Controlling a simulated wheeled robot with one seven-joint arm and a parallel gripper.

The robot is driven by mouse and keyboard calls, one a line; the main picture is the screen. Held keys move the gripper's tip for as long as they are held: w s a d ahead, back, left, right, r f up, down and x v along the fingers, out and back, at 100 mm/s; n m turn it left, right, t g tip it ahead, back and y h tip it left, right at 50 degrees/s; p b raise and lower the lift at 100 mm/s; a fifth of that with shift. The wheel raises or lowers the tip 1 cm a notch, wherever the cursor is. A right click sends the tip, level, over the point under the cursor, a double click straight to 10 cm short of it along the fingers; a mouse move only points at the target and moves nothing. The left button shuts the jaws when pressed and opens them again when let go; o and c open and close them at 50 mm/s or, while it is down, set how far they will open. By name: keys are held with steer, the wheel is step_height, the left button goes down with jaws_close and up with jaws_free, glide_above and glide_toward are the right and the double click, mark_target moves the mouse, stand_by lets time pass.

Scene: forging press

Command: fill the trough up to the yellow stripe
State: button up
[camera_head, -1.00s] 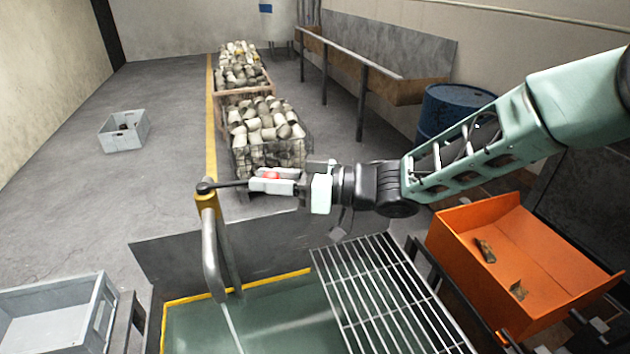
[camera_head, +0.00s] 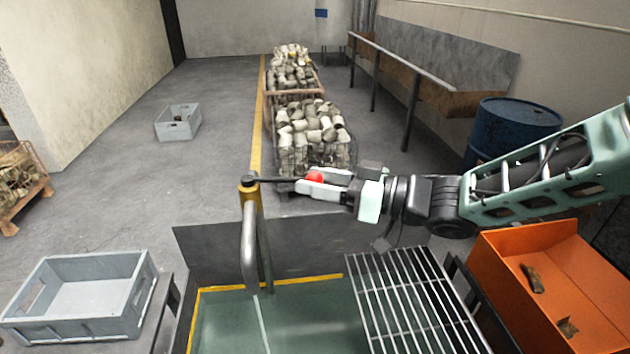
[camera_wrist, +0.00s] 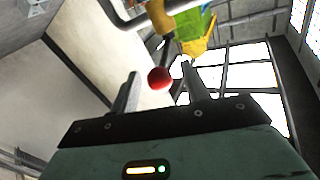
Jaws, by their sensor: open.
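The trough (camera_head: 310,322) holds green-tinted water, and a yellow stripe (camera_head: 225,287) runs along its inner back and left edges. The water appears close under the stripe; the exact gap is hard to judge. A tap with a yellow-topped post and grey spout (camera_head: 249,250) stands at its back edge. A thin pale line below the spout looks like a running stream. The tap's dark lever points right and ends in a red ball (camera_head: 315,177). My gripper (camera_head: 303,186) is open around the ball, which also shows between the fingers in the wrist view (camera_wrist: 160,78).
A metal grate (camera_head: 415,305) covers the trough's right part. An orange bin (camera_head: 520,250) with a few pieces stands right, and an empty grey crate (camera_head: 85,325) left. A blue barrel (camera_head: 510,130) and filled wire baskets (camera_head: 315,155) stand behind.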

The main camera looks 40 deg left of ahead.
steer(key=b+v, duration=0.5)
steer(key=v, duration=1.1)
steer(key=shift+d, duration=0.25)
steer(key=shift+w, duration=0.1)
